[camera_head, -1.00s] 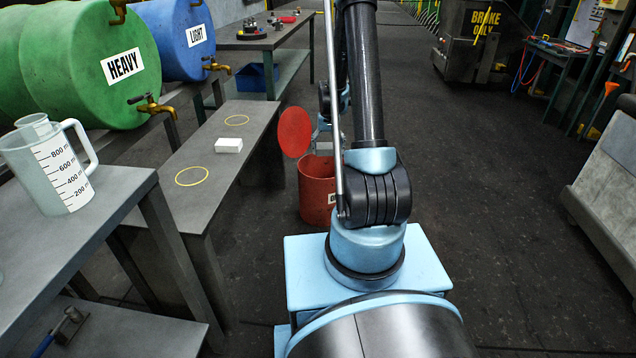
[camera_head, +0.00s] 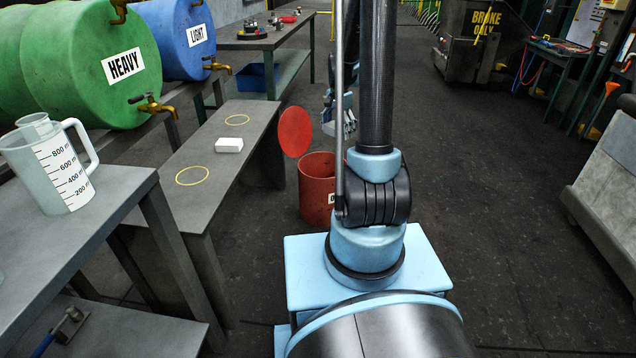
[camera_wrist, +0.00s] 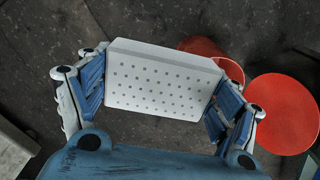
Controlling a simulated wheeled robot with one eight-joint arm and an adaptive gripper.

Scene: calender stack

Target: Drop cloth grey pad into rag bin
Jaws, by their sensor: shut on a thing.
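My gripper (camera_wrist: 158,92) is shut on a pale grey, block-like pad (camera_wrist: 165,80) dotted with small dark marks, with a blue finger at each end. The red bin (camera_wrist: 236,72) is partly hidden behind the pad's upper right, and its round red lid (camera_wrist: 283,113) is at the right. In the head view, the red bin (camera_head: 315,200) stands on the floor with its lid (camera_head: 294,132) raised at the left.
A low bench (camera_head: 205,215) left of the bin carries a white block (camera_head: 229,145) and two yellow rings. A nearer table (camera_head: 105,220) holds a measuring jug (camera_head: 48,165). Dark floor is open to the right of the bin.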

